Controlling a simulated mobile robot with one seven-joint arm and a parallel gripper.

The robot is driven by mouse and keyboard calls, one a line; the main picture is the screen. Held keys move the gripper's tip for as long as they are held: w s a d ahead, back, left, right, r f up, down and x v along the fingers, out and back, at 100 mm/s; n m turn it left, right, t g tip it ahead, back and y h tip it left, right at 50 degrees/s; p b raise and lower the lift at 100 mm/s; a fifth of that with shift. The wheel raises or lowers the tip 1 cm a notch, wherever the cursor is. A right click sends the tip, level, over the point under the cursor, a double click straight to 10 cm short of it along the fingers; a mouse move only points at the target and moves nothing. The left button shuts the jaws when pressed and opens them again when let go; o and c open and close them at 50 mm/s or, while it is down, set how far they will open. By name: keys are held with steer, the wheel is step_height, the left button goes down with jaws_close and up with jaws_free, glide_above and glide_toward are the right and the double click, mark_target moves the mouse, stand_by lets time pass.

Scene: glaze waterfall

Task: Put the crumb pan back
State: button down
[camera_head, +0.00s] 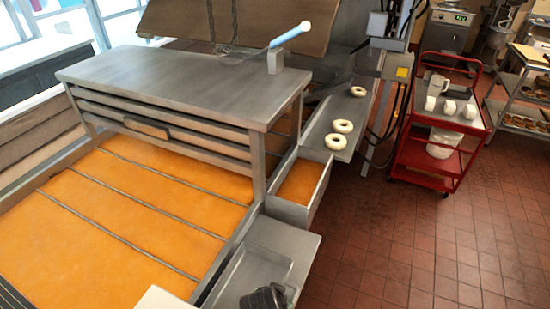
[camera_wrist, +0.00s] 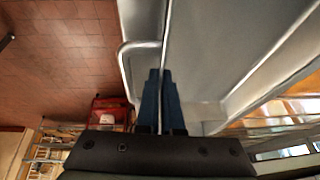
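The crumb pan (camera_head: 243,277) is a shallow grey metal tray with rounded corners, at the lower middle of the head view beside the orange glaze bed. In the wrist view, its pale metal surface (camera_wrist: 195,50) fills the upper middle. My gripper (camera_head: 265,296) is at the pan's near edge. In the wrist view, the two blue fingers (camera_wrist: 161,75) are close together with a thin metal rim between them, and look shut on it. The fingertips' exact contact is hard to see. The pan's near part is cut off by the head view's lower edge.
A steel stand (camera_head: 180,85) rises over the glaze bed (camera_head: 110,230). A glaze-filled trough (camera_head: 300,182) lies behind the pan, with doughnuts (camera_head: 342,127) on a ledge beyond. A red cart (camera_head: 425,165) stands at right. The tiled floor (camera_head: 400,260) is clear.

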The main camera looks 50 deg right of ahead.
steer(key=c, duration=1.5)
jaws_free()
steer(key=shift+f, duration=0.1)
steer(key=o, duration=0.4)
steer(key=shift+o, duration=0.2)
steer(key=b+v, duration=0.1)
steer(key=v, duration=1.1)
